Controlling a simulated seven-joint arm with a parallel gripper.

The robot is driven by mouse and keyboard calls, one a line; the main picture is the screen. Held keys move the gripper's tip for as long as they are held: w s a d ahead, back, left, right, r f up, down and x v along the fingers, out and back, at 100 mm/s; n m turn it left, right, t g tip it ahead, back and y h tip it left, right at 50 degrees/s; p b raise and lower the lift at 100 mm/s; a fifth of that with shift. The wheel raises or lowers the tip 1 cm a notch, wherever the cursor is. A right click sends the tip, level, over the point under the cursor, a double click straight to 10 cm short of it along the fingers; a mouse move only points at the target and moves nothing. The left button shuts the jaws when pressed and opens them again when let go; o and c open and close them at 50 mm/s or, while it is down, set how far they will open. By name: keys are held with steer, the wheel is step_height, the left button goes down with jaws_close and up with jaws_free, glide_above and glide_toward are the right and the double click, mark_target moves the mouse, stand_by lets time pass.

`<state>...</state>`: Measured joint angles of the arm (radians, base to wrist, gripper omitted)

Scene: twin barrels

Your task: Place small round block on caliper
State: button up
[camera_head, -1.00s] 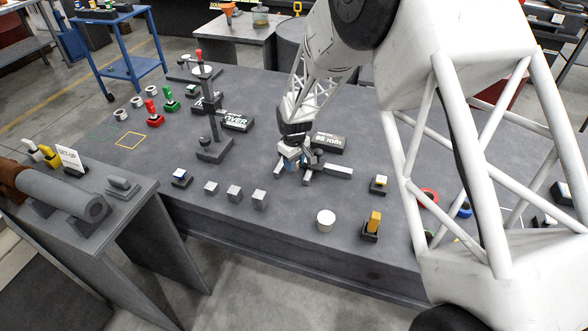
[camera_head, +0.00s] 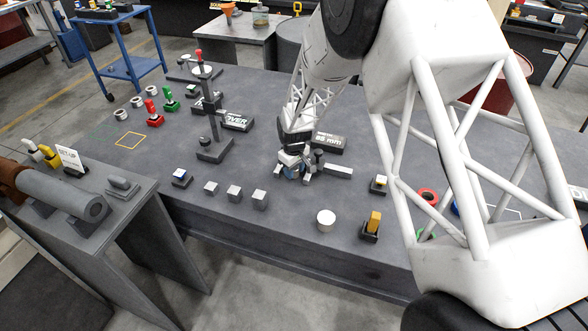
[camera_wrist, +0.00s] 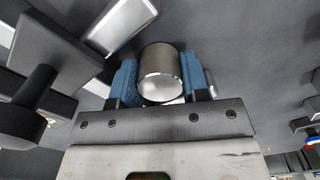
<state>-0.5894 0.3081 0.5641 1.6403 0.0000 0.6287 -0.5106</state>
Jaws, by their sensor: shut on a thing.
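My gripper (camera_head: 292,171) is low over the middle of the grey table. In the wrist view its blue fingers (camera_wrist: 159,68) are shut on a small round block (camera_wrist: 160,75), a grey metal cylinder with its bright end facing the camera. What appears to be the caliper, a grey bar (camera_head: 338,170) with dark parts and a knob, lies just right of my gripper. In the wrist view its light bar (camera_wrist: 118,26) and dark knob (camera_wrist: 24,118) are left of the fingers. The block seems apart from the bar; whether it touches something below is hidden.
Several grey cubes (camera_head: 234,193) and a white cylinder (camera_head: 326,220) stand along the front edge. A dark labelled box (camera_head: 329,144) is behind my gripper. A yellow-topped piece (camera_head: 372,225) is front right.

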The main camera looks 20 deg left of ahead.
steer(key=o, duration=0.9)
steer(key=shift+f, duration=0.1)
step_height(320, 180, up, 12)
steer(key=shift+r, duration=0.2)
stand_by(0.6)
